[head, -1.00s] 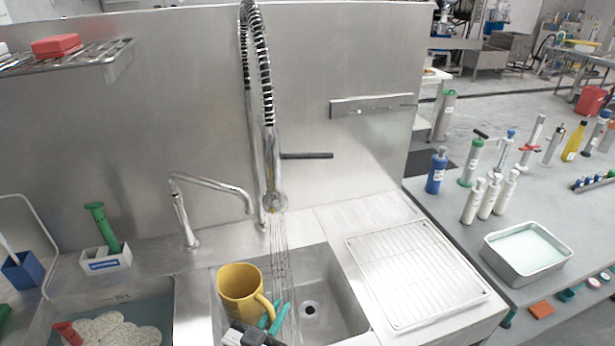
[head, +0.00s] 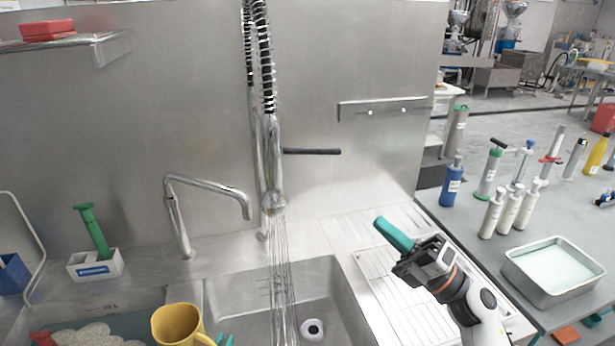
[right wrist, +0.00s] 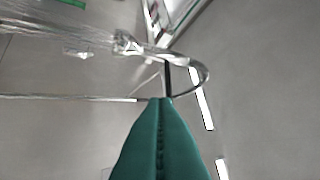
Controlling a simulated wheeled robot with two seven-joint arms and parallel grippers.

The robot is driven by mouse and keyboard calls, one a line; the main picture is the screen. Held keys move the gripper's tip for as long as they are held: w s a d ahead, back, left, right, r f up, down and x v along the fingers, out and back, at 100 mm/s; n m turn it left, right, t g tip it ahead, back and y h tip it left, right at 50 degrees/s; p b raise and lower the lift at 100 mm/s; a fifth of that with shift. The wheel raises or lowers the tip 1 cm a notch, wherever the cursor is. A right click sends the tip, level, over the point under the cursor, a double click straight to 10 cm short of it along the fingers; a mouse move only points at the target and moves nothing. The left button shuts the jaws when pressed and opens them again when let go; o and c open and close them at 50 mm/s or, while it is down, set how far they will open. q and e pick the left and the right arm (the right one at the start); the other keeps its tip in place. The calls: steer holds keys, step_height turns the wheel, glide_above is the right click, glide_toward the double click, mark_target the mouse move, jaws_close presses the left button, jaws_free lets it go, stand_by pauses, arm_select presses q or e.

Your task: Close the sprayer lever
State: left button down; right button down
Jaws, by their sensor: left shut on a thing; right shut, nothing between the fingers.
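The sprayer (head: 272,200) hangs on its spring hose over the sink, with water streaming down from it. Its black lever (head: 312,151) points right, about level. My right gripper (head: 392,233), with teal fingers shut and empty, is below and right of the lever, apart from it. In the right wrist view my shut fingers (right wrist: 160,105) point toward the sprayer's metal parts, and a dark bar, seemingly the lever (right wrist: 167,78), shows just beyond the tips. My left gripper (head: 224,341) is mostly cut off at the bottom edge, shut on the yellow mug (head: 178,325) at its handle side.
A curved faucet (head: 205,184) stands left of the sprayer. The wire drying rack (head: 385,290) lies under my right arm. Several bottles and a metal tray (head: 555,292) are on the right table. The air between my right gripper and the lever looks clear.

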steer(key=a+r+n+g+y, duration=0.1)
steer(key=a+r+n+g, duration=0.1)
steer(key=p, duration=0.5)
glide_toward(309, 153)
steer(key=s+a, duration=0.1)
steer(key=a, duration=0.2)
steer(key=w+r+p, duration=0.1)
steer(key=w+r, duration=0.1)
steer(key=shift+w+a+r+p, duration=0.15)
steer(key=shift+w+a+p, duration=0.2)
steer(key=shift+w, duration=0.4)
